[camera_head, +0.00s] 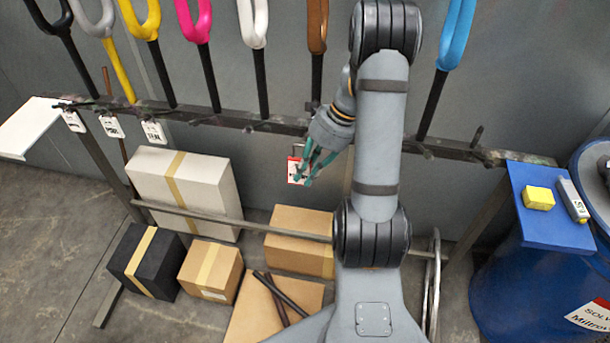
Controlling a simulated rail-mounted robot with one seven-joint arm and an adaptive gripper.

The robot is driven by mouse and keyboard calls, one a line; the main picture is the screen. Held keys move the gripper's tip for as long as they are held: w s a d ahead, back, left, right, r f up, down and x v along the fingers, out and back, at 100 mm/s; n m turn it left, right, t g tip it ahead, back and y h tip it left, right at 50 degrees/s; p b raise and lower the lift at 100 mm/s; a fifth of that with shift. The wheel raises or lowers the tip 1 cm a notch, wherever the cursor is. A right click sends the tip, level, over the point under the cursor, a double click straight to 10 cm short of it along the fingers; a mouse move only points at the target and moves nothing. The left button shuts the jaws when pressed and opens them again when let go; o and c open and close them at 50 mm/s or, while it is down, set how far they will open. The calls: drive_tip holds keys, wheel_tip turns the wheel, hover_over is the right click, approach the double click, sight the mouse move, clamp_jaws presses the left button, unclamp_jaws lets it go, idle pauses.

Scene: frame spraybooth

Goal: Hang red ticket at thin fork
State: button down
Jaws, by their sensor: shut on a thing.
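The red ticket (294,172), a small red-edged card with white on its face, is at the fingers of my gripper (308,172). My gripper is shut on it, and its teal fingers cover part of the card. They are in front of and just below the dark rail (232,119). Several coloured forks stand along this rail, including a black one (64,42), a magenta one (197,30), a white one (254,38), a narrow-looking brown one (317,38) and a blue one (457,38). I cannot tell for certain which is the thin fork.
White tickets (153,132) hang at the rail's left end. Dark pegs stick out along the rail. Boxes, including a large white one (205,190) and a black one (133,250), lie below.

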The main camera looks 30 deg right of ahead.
drive_tip(key=shift+w+d, duration=0.4)
drive_tip(key=shift+d, duration=0.05)
drive_tip(key=w+d+f, duration=0.3)
drive_tip(key=w+d, duration=0.1)
drive_tip(key=w, duration=0.1)
drive_tip(key=shift+w+p, duration=0.15)
drive_tip(key=shift+p, duration=0.2)
drive_tip(key=shift+d+f, duration=0.1)
drive_tip(key=shift+f, duration=0.05)
idle(0.3)
idle(0.5)
drive_tip(key=c, duration=1.6)
unclamp_jaws()
